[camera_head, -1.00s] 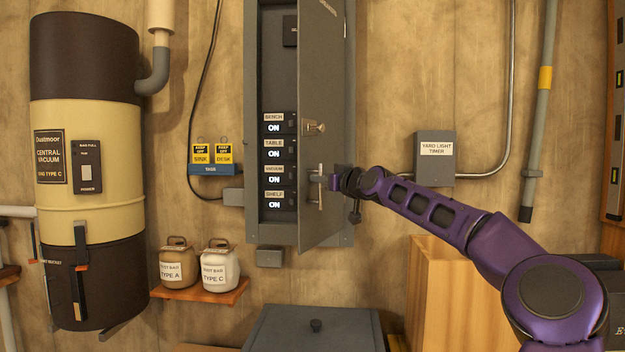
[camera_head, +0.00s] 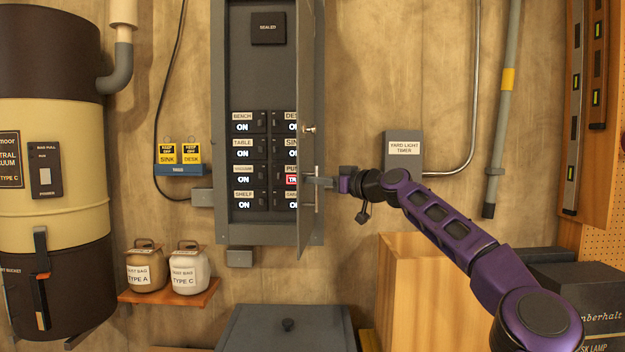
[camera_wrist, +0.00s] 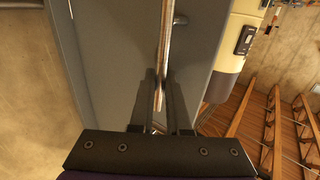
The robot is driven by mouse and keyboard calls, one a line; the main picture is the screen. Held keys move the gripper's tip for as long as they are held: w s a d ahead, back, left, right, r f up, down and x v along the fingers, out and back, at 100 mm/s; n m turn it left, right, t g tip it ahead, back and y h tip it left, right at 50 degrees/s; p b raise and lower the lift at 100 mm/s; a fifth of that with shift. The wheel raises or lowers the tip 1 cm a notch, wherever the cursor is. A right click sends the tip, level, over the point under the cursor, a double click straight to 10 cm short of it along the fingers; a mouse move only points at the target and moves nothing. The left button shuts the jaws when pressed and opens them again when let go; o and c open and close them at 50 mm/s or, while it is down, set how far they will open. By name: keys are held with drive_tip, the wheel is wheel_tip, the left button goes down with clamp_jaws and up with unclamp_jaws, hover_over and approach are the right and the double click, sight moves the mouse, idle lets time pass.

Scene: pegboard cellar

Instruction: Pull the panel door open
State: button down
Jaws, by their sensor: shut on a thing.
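The panel door (camera_head: 306,95) is a grey metal door, hinged on the right of the wall panel (camera_head: 220,120). It stands open, seen nearly edge-on in the head view. The door handle (camera_head: 316,190) is a thin upright bar low on the door, below a small latch (camera_head: 309,129). My gripper (camera_head: 318,182) is at the handle and shut on it. In the wrist view my gripper's two fingers (camera_wrist: 165,105) close around the upright bar. Inside the panel, two columns of labelled breakers show, with one red indicator (camera_head: 291,180) at right, partly hidden by the door.
A yard light timer box (camera_head: 403,150) is on the wall right of the door. A wooden box (camera_head: 430,290) stands below my arm, and a grey lidded bin (camera_head: 285,330) below the panel. A vacuum cylinder (camera_head: 60,130) is at left.

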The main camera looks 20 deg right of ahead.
drive_tip(key=shift+d+r, duration=0.1)
drive_tip(key=shift+r, duration=0.35)
drive_tip(key=c, duration=1.3)
unclamp_jaws()
drive_tip(key=o, duration=0.4)
drive_tip(key=shift+w+f, duration=0.1)
drive_tip(key=shift+f, duration=0.1)
drive_tip(key=b+v, duration=0.3)
drive_tip(key=v, duration=1.4)
drive_tip(key=shift+f, duration=0.1)
